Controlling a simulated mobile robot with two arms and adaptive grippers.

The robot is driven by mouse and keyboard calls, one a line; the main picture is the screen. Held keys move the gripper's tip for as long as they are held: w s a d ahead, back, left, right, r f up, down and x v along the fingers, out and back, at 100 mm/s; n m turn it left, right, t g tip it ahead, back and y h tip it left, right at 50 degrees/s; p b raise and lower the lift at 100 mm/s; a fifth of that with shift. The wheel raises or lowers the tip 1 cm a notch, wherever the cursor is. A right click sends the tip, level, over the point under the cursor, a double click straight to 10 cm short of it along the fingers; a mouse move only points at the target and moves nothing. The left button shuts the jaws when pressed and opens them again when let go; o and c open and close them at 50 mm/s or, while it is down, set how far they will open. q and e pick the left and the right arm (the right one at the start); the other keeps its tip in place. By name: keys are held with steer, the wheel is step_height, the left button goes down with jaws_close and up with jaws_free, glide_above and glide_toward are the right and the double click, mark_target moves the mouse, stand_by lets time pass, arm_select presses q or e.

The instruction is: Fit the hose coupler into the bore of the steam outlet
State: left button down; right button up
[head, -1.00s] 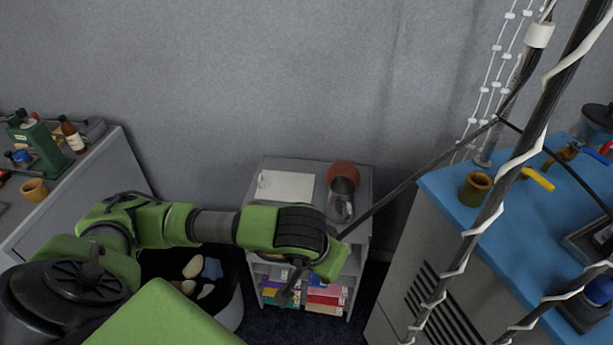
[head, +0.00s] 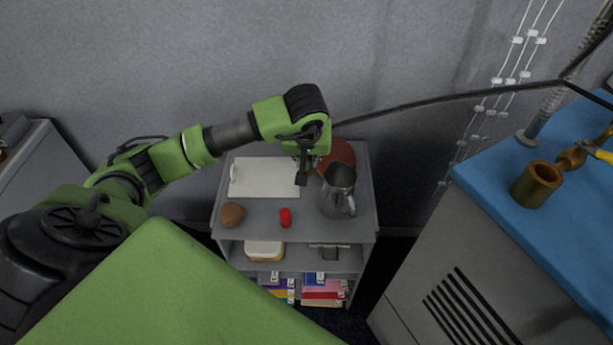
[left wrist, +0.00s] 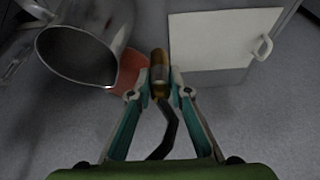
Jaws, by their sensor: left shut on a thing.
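My left gripper (head: 304,176) hangs above the small grey shelf unit in the head view. In the left wrist view its two fingers (left wrist: 160,88) are shut on a brass piece, which looks like the hose coupler (left wrist: 158,62). A black hose (left wrist: 168,125) runs from the coupler back between the fingers. In the head view the coupler is too small to make out. A brass cup-like fitting with an open top, probably the steam outlet (head: 536,187), stands on the blue-topped machine at right, well apart from my gripper. My right gripper is not in view.
The shelf unit (head: 350,234) carries a white board (head: 262,178), a metal jug (head: 338,196), a reddish round thing (head: 343,156), a brown lump (head: 233,215) and a small red item (head: 285,217). A dark line (head: 440,101) stretches from my left arm to the right.

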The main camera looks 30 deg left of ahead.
arm_select(q)
steer(key=f, duration=0.2)
steer(key=shift+s+f, duration=0.25)
steer(key=shift+f, duration=0.35)
step_height(320, 180, down, 3)
steer(key=shift+w+f+p, duration=0.1)
steer(key=shift+p, duration=0.25)
steer(key=shift+f, duration=0.5)
steer(key=c, duration=2.2)
jaws_free()
steer(key=shift+o, duration=0.2)
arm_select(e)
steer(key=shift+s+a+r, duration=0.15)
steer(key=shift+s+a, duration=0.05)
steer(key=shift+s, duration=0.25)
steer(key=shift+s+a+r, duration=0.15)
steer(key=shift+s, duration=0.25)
arm_select(q)
steer(key=shift+r, duration=0.2)
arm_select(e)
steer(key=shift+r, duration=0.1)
